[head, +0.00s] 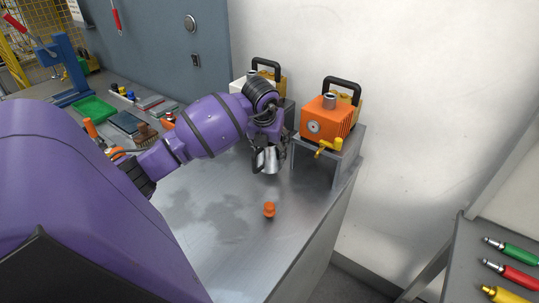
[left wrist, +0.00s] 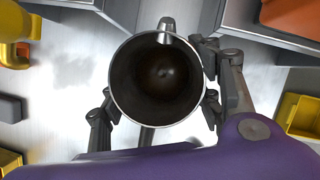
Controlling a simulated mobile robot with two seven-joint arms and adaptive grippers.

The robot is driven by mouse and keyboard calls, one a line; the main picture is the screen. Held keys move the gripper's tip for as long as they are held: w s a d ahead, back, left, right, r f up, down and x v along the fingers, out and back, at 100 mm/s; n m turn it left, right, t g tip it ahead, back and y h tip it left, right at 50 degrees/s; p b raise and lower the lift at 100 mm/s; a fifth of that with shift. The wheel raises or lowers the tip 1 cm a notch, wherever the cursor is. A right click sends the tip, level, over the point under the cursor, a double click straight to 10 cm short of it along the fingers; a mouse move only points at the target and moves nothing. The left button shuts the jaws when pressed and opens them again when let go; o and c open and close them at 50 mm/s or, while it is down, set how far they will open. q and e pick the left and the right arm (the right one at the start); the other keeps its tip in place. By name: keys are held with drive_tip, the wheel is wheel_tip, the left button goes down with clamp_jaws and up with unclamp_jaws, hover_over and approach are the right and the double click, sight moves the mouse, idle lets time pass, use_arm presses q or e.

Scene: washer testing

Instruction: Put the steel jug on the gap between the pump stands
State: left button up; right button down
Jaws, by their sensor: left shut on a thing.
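The steel jug (head: 270,160) hangs upright below my left gripper (head: 268,140), in front of the gap between the pump stands. In the left wrist view I look down into the jug's open, dark inside (left wrist: 157,78), and the left gripper's fingers (left wrist: 157,108) close around its sides. The right pump stand (head: 330,160) is a grey bench carrying an orange pump (head: 325,120). The left stand is mostly hidden behind my arm; a white pump (head: 238,84) shows above it. I cannot tell whether the jug touches the table. My right gripper is out of view.
The steel table (head: 230,215) is clear in front except for a small orange knob-like piece (head: 269,209). A yellow tap (head: 328,147) sticks out by the right stand. A green tray (head: 93,110) and tools lie at the back left. A wall stands behind.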

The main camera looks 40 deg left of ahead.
sight(270, 155)
use_arm(q)
drive_tip(key=shift+f, duration=1.45)
drive_tip(key=shift+f, duration=0.2)
drive_tip(key=o, duration=0.9)
drive_tip(key=shift+r, duration=0.1)
drive_tip(key=shift+r, duration=0.3)
drive_tip(key=v, duration=1.1)
drive_tip(key=shift+s+d+r, duration=0.1)
drive_tip(key=shift+s+r, duration=0.05)
drive_tip(key=shift+r, duration=0.15)
